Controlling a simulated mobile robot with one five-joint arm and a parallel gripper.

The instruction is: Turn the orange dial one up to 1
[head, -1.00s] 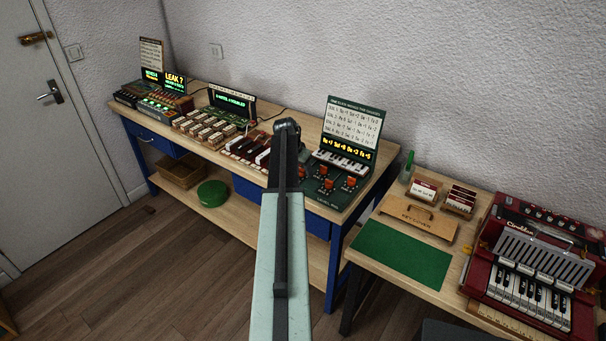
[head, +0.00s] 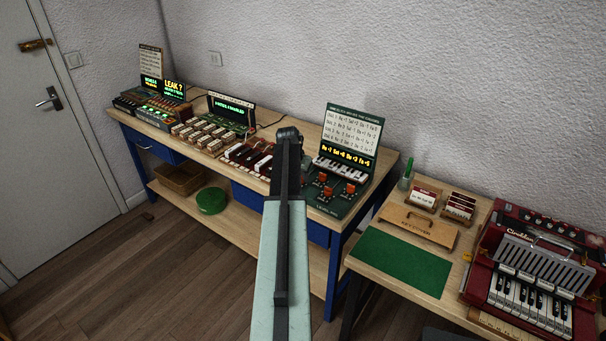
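Several small orange dials (head: 326,191) sit on a dark green panel (head: 336,207) at the right end of the long wooden bench. Their pointer settings and labels are too small to read, so I cannot tell which is dial one. A sheet of printed lines (head: 351,130) stands above the panel, with a lit yellow display (head: 346,155) and a small keyboard (head: 341,171) under it. My arm reaches up the middle of the view and covers the panel's left side. My gripper's fingers do not show.
The bench (head: 377,183) also holds red-and-white key blocks (head: 246,157), wooden blocks and lit displays (head: 232,111) to the left. A lower table (head: 447,289) at right bears a green mat (head: 401,262), a wooden key cover (head: 418,226) and a red accordion (head: 540,265).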

